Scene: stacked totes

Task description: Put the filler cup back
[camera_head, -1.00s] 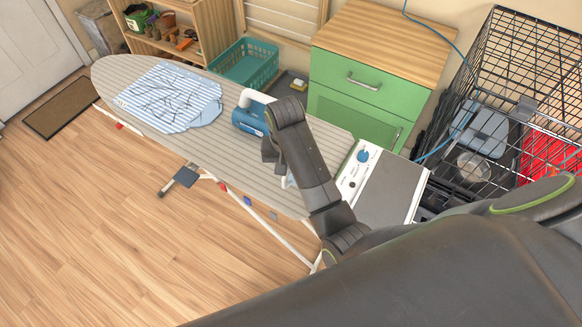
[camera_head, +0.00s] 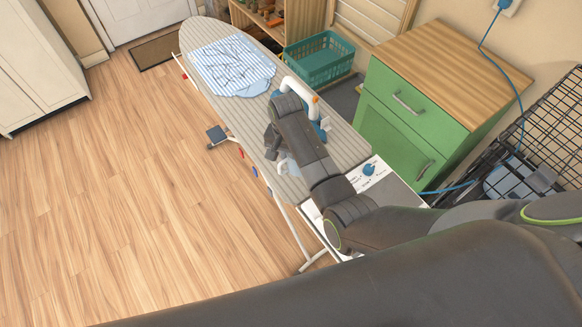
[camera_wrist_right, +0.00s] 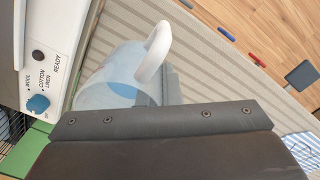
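The filler cup (camera_wrist_right: 112,78), translucent pale blue with a white curved handle, shows in the right wrist view just beyond my right gripper (camera_wrist_right: 163,88). The grey fingers are at the lower part of the handle, but the wrist housing hides how they meet it. In the head view my right gripper (camera_head: 272,140) is low over the ironing board (camera_head: 240,118), and a pale bit of the cup (camera_head: 288,166) shows beside it. The blue iron (camera_head: 324,130) with its white handle stands just beyond my right arm, partly hidden by it. My left gripper is not in view.
The white station (camera_head: 394,190) with a blue knob adjoins the board's near end. A striped shirt (camera_head: 232,66) lies at the far end. A green cabinet (camera_head: 402,125), a teal basket (camera_head: 320,60) and a wire cage (camera_head: 555,125) stand to the right. The wooden floor at left is clear.

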